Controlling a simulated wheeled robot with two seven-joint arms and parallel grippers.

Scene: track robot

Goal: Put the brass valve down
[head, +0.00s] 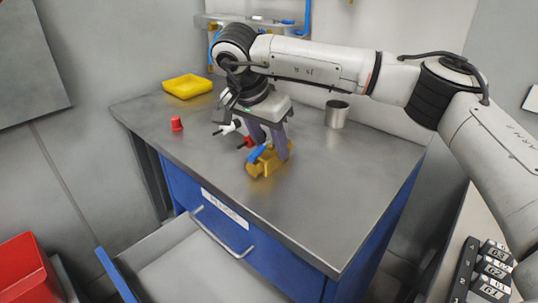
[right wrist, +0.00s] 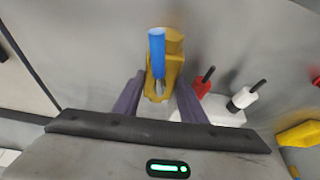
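The brass valve (head: 266,163), with a blue handle (head: 257,153), is at the middle of the grey worktop (head: 330,190). It looks to be on or just above the surface; I cannot tell which. My right gripper (head: 272,152) points down over it, one finger on each side, and appears shut on it. In the right wrist view the brass valve (right wrist: 174,66) sits between the purple-grey fingertips, its blue handle upright in the picture. Its lower part is partly hidden by the fingers. My left gripper is not in view.
A yellow tray (head: 187,86), a red piece (head: 177,124) and a metal cup (head: 337,114) stand on the worktop. White and red parts with black stems (right wrist: 243,97) are close beside the gripper. The drawer (head: 195,265) below is open and looks empty. The worktop's front right is clear.

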